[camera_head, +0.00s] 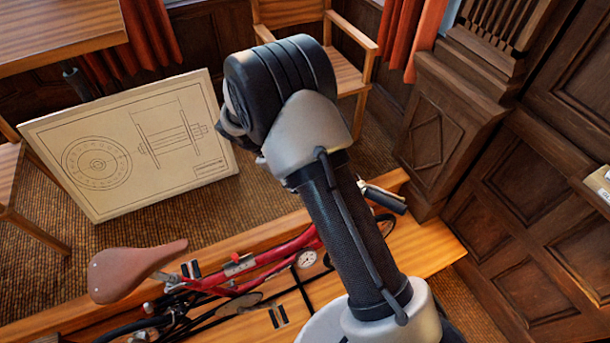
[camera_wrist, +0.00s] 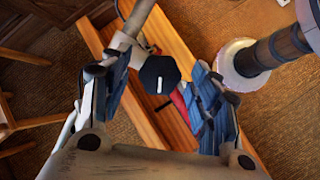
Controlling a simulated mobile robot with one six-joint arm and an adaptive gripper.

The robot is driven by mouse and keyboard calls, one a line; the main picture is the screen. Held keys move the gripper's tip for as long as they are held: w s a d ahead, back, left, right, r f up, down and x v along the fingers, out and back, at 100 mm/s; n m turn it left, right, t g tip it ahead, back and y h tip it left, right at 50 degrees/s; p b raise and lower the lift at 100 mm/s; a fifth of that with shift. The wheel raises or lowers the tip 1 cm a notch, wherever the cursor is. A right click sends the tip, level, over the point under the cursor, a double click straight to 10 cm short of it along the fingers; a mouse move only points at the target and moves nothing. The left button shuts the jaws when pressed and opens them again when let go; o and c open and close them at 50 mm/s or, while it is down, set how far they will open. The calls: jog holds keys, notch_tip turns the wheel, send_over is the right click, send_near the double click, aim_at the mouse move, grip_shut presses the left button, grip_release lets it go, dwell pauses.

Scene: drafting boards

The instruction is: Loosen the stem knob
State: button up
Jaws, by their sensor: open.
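The stem knob (camera_wrist: 158,76) shows in the wrist view as a black, many-sided knob with a short white mark on its face. It sits by the pale metal tubing (camera_wrist: 136,22) of the bicycle. My gripper (camera_wrist: 160,70) is open, with one blue-padded finger on each side of the knob. Gaps show between the knob and both fingers; its depth between them is hard to tell. In the head view the red folding bicycle (camera_head: 290,247) lies along a wooden bench. My arm hides its front part and the knob there.
The bench (camera_head: 425,245) runs beneath the bicycle. A brown saddle (camera_head: 135,270) and a handlebar grip (camera_head: 384,198) stick out on either side. A drafting board (camera_head: 205,165) with a drawing stands behind, near a wooden chair (camera_head: 345,70). Panelled wall (camera_head: 540,215) closes the right side.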

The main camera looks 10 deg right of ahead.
jog(key=v, duration=1.2)
jog(key=s+d+r+m+t+y+b, duration=0.1)
jog(key=s+d+r+m+y+b, duration=0.15)
jog(key=s+b, duration=0.35)
jog(key=s+d+r+m+t+y+b, duration=0.1)
jog(key=s+d+m+y+b, duration=0.15)
jog(key=s+d+b, duration=0.35)
jog(key=s+f+m+t+y+b, duration=0.1)
jog(key=s+f+m+t+b, duration=0.1)
jog(key=s+f+b, duration=0.2)
jog(key=s+f+m+t+y+b, duration=0.1)
jog(key=s+f+m+t+b, duration=0.1)
jog(key=s, duration=0.9)
notch_tip(320, 180, down, 3)
jog(key=m+b, duration=0.1)
jog(key=b, duration=0.1)
jog(key=shift+s+a+m+b, duration=0.3)
jog(key=shift+s+b, duration=0.05)
jog(key=shift+b, duration=0.05)
